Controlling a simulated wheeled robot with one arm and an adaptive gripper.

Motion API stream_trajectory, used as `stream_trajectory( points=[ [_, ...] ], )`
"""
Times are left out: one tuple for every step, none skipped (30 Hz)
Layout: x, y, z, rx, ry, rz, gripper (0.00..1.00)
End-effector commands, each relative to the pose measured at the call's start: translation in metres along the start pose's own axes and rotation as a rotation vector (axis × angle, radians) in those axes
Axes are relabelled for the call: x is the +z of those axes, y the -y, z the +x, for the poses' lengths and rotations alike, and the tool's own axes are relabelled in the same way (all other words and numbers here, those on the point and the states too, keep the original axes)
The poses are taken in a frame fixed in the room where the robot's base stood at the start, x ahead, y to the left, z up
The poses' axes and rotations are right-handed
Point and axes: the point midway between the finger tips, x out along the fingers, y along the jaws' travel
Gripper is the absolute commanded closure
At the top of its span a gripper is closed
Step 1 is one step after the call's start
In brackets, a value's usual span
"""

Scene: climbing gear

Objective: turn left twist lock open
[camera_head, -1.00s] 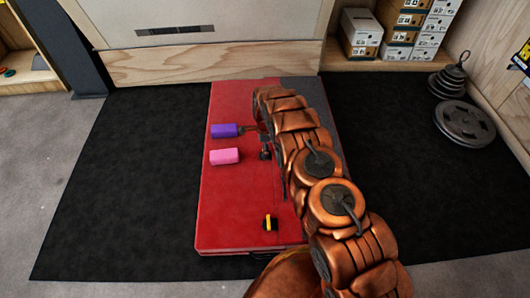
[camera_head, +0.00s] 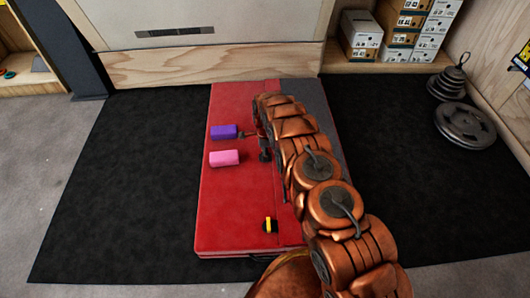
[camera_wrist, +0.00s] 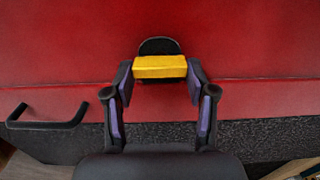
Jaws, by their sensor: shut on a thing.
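In the wrist view, a yellow twist-lock bar (camera_wrist: 160,67) lies crosswise in front of a round black base (camera_wrist: 158,46) on a red padded surface. My gripper (camera_wrist: 160,69) is shut on the bar, with one dark finger with a purple pad at each end of it. In the head view, my arm reaches over the red pad (camera_head: 218,205), and the held lock is hard to make out behind it. A second yellow and black lock (camera_head: 269,225) sits near the pad's front end, clear of my arm.
A purple block (camera_head: 223,132) and a pink block (camera_head: 224,158) lie on the pad, left of my arm. The wrist view shows a black handle (camera_wrist: 46,125) at the left. Weight plates (camera_head: 466,124) and boxes (camera_head: 361,35) stand at the right. The black floor mat (camera_head: 120,170) at left is clear.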

Motion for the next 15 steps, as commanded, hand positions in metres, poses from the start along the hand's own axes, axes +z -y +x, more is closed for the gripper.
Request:
stream_trajectory(
  points=[
    [0.0,-0.0003,0.0001,0.001,0.0,0.0,0.79],
    [0.0001,-0.0003,0.0001,0.001,0.0,0.0,0.79],
    [0.0,-0.0003,0.0,0.001,0.0,-0.001,0.79],
    [0.0001,-0.0002,-0.0002,0.001,0.0,-0.002,0.79],
    [0.0001,-0.0003,-0.0002,0.001,0.0,-0.004,0.79],
    [0.0001,-0.0002,-0.0004,0.001,0.0,-0.009,0.79],
    [0.0001,-0.0003,-0.0006,0.001,0.0,-0.013,0.79],
    [0.0,-0.0003,-0.0007,0.001,0.0,-0.019,0.79],
    [0.0001,-0.0002,-0.001,0.001,0.0,-0.029,0.79],
    [0.0002,-0.0001,-0.0013,0.001,0.0,-0.039,0.79],
    [0.0002,-0.0001,-0.0016,0.001,0.0,-0.051,0.79],
    [0.0003,0.0,-0.0019,0.001,0.0,-0.068,0.79],
    [0.0004,0.0,-0.0022,0.001,0.0,-0.084,0.79],
    [0.0006,0.0001,-0.0026,0.001,0.0,-0.101,0.79],
    [0.0006,0.0003,-0.003,0.001,0.0,-0.126,0.79]
  ],
)
